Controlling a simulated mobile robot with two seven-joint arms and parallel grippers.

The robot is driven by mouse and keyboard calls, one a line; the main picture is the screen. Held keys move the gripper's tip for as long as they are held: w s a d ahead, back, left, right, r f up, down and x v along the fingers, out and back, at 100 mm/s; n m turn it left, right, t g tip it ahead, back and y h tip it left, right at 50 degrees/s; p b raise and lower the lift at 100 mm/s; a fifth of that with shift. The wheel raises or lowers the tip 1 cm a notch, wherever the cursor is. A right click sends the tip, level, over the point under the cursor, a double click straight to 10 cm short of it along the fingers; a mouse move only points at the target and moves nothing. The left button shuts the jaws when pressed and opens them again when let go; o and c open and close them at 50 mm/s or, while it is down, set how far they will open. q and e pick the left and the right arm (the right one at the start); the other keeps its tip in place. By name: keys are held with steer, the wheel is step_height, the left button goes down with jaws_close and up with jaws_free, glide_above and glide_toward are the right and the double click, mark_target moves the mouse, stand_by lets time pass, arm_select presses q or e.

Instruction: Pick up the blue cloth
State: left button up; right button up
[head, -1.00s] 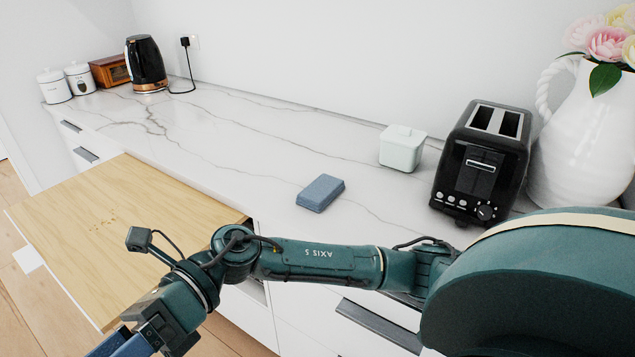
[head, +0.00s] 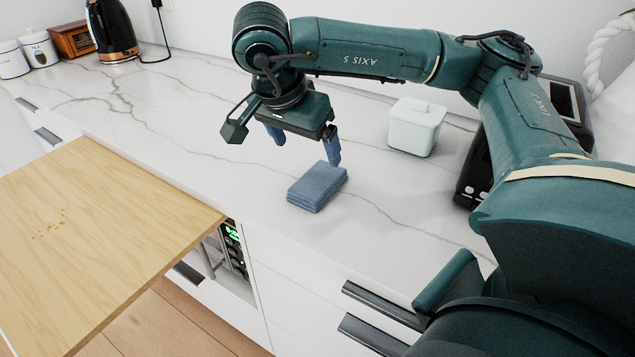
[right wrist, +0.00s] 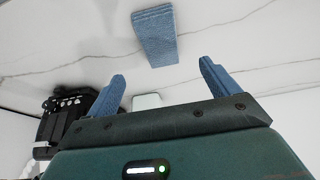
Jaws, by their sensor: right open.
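The blue cloth (head: 317,187) is a folded rectangular stack lying on the white marble counter. It also shows in the right wrist view (right wrist: 155,36), at the top, beyond the fingertips. My right gripper (head: 306,148) is open and empty, with two blue fingers pointing down. It hangs above the counter, just behind and to the left of the cloth, and one finger shows close to the cloth's far edge. In the right wrist view the gripper (right wrist: 162,72) has its fingers spread wide with nothing between them. My left gripper is not in view.
A white lidded box (head: 415,128) stands right of the cloth. A black toaster (head: 474,168) is partly hidden behind my right arm. A kettle (head: 112,30) and canisters (head: 38,48) stand far left. A wooden board (head: 100,230) with crumbs juts out at the front left.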

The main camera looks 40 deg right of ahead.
mark_target(318, 179)
steer(key=x, duration=1)
steer(key=shift+f, duration=0.1)
steer(key=shift+c, duration=0.6)
steer(key=c, duration=0.9)
steer(key=shift+c, duration=0.2)
step_height(318, 179, up, 10)
steer(key=shift+a, duration=0.1)
